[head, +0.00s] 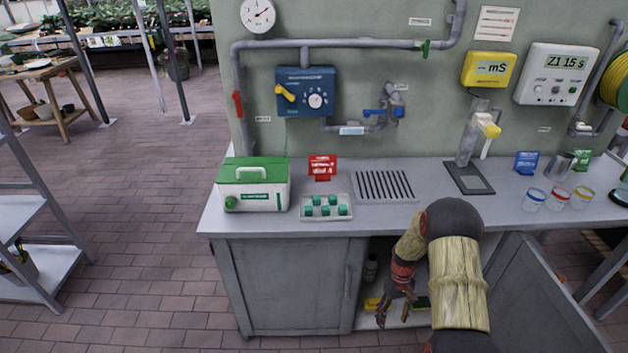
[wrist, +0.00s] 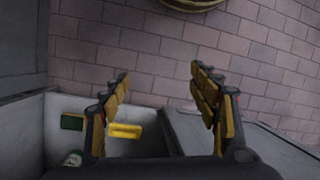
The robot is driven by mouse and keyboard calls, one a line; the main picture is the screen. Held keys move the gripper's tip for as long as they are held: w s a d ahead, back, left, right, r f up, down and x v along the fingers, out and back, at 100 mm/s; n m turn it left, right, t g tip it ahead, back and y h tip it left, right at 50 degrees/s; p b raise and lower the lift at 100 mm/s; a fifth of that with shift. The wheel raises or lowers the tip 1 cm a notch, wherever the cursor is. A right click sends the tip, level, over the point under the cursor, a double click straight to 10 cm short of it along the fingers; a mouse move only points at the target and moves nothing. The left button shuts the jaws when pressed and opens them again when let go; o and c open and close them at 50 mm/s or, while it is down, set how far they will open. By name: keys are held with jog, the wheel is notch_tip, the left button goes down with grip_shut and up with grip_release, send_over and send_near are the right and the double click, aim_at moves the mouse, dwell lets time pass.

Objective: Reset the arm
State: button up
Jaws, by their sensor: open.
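My arm (head: 458,285) reaches down in front of the grey workbench cabinet (head: 290,285). My gripper (head: 394,312) hangs at the open cabinet bay, pointing down. In the wrist view my gripper (wrist: 161,78) has its two yellow-padded fingers spread wide, with nothing held between them. Beyond the fingertips is the brick floor. A yellow item (wrist: 125,131) lies on the cabinet's bottom, showing beside the left finger but apart from it. My arm hides part of the bay.
The cabinet door (head: 535,300) stands open on the right. A bottle (head: 370,268) stands inside the bay. The benchtop holds a green-lidded box (head: 254,190), a tray of green pieces (head: 325,208) and several jars at right. Floor to the left is clear up to a shelf (head: 35,285).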

jog(key=s+a+r+m, duration=0.2)
jog(key=s+r, duration=0.1)
jog(key=r, duration=1.3)
jog(key=s+a+r+t+p, duration=0.1)
jog(key=s+a+r+t, duration=0.1)
jog(key=s+r, duration=0.6)
jog(key=s+a+r+t+p, duration=0.1)
jog(key=s+r+t, duration=0.3)
jog(key=r, duration=1.4)
jog(key=s+a+r+m+t+p, duration=0.1)
jog(key=s+a+r+t, duration=0.2)
jog(key=s+r, duration=0.9)
jog(key=shift+s+a+r+h+p, duration=0.3)
jog(key=shift+s+r+p, duration=0.1)
jog(key=shift+r, duration=0.05)
jog(key=shift+c, duration=1.1)
